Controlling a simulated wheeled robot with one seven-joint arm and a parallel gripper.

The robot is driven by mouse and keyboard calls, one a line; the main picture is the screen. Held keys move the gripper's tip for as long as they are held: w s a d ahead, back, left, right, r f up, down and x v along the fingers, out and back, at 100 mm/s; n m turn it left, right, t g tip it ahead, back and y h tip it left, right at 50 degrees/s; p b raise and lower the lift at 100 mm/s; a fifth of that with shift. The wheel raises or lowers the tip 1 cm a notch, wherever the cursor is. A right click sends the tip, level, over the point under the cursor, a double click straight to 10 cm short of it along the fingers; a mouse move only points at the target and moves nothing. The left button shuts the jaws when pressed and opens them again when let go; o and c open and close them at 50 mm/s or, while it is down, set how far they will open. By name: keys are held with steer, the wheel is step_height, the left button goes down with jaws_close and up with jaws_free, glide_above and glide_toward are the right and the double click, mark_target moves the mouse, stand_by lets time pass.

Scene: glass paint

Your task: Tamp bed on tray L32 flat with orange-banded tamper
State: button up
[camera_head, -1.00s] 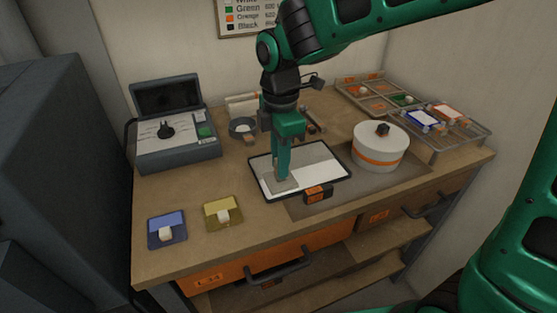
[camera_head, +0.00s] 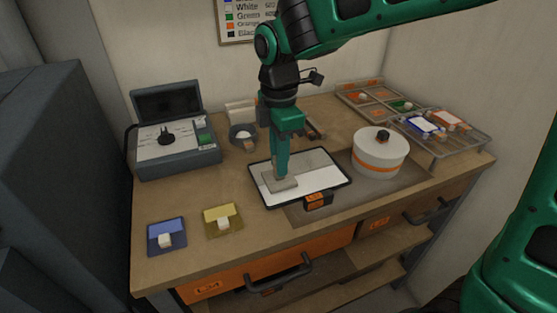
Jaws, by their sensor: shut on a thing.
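The tray (camera_head: 336,185) is a dark-rimmed rectangle with an orange-labelled tab on its front edge; the label is too small to read surely. A pale, nearly white bed (camera_head: 312,170) covers its inside. My gripper (camera_head: 281,176) points down over the tray's left half and is shut on a flat, grey-beige tool (camera_head: 284,186). The tool's foot lies on or just above the bed; I cannot tell which. No orange band shows on it, and its upper part is hidden by the fingers. A round white piece with an orange band (camera_head: 379,159) and dark knob stands right of the tray.
A grey case with an open lid (camera_head: 178,143) stands back left. Blue (camera_head: 166,237) and yellow (camera_head: 222,221) pads with pale blocks lie front left. A sectioned tray (camera_head: 372,104) and a rack with cards (camera_head: 462,137) fill the back right.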

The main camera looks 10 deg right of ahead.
steer(key=shift+w+a, duration=0.2)
steer(key=shift+w, duration=0.55)
steer(key=shift+w+a, duration=0.25)
steer(key=shift+w, duration=0.55)
steer(key=shift+w+a, duration=0.2)
steer(key=shift+w, duration=0.55)
steer(key=shift+f, duration=0.2)
steer(key=shift+f, duration=0.6)
steer(key=shift+f, duration=0.35)
steer(key=shift+r, duration=0.15)
steer(key=shift+r, duration=1)
steer(key=shift+w+d, duration=0.3)
steer(key=shift+d, duration=0.7)
steer(key=shift+w+d, duration=0.25)
steer(key=shift+d, duration=0.75)
steer(key=shift+w+d, duration=0.3)
steer(key=shift+d, duration=0.7)
